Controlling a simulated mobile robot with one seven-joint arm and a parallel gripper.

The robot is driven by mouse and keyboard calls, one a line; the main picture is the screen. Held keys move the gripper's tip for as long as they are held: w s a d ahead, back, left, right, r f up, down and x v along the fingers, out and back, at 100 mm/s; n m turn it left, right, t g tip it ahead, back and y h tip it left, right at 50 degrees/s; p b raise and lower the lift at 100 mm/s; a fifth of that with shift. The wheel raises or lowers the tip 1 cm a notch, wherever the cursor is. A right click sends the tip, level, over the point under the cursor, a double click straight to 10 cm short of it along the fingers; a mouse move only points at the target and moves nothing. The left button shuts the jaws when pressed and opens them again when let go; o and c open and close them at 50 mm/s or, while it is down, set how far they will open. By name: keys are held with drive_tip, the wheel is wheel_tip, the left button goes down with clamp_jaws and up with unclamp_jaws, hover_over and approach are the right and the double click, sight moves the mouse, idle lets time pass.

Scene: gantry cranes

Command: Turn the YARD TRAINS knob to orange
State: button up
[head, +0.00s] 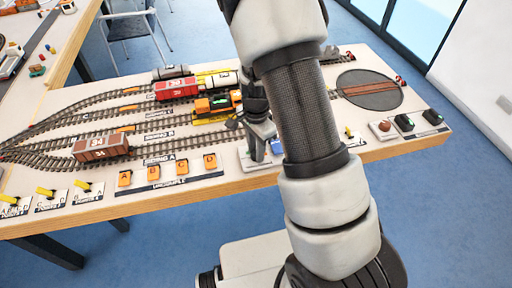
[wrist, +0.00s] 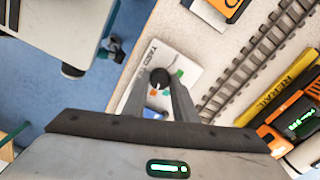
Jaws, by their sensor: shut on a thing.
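The YARD TRAINS panel (wrist: 185,55) is a white plate near the table's front edge. It also shows in the head view (head: 246,162), partly behind my gripper. Its round black knob (wrist: 160,77) stands between my fingertips in the wrist view. Small coloured marks, orange and green among them, show near the knob; which one it points to I cannot tell clearly. My gripper (wrist: 158,80) is shut on the knob from above, one finger on each side. In the head view my gripper (head: 262,148) points down at the panel; the knob is hidden there.
A blue piece (head: 276,147) lies close to the right of my gripper. The orange locomotive (head: 215,104) stands on track behind the panel. Orange UNCOUPLE buttons (head: 167,172) are to the left.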

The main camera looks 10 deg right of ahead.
idle(0.3)
drive_tip(key=o, duration=1)
drive_tip(key=shift+o, duration=0.2)
wheel_tip(320, 180, up, 18)
drive_tip(key=p, duration=0.3)
drive_tip(key=shift+f, duration=0.25)
drive_tip(key=s+r+n+t+p, duration=0.2)
drive_tip(key=s+r+n+p, duration=0.2)
drive_tip(key=s+r, duration=0.5)
drive_tip(key=s+r+n+t+p, duration=0.3)
drive_tip(key=s+r+n, duration=0.6)
drive_tip(key=r, duration=0.8)
drive_tip(key=shift+s+r+n+t+p, duration=0.25)
drive_tip(key=shift+n+t+p, duration=0.05)
drive_tip(key=shift+p, duration=0.95)
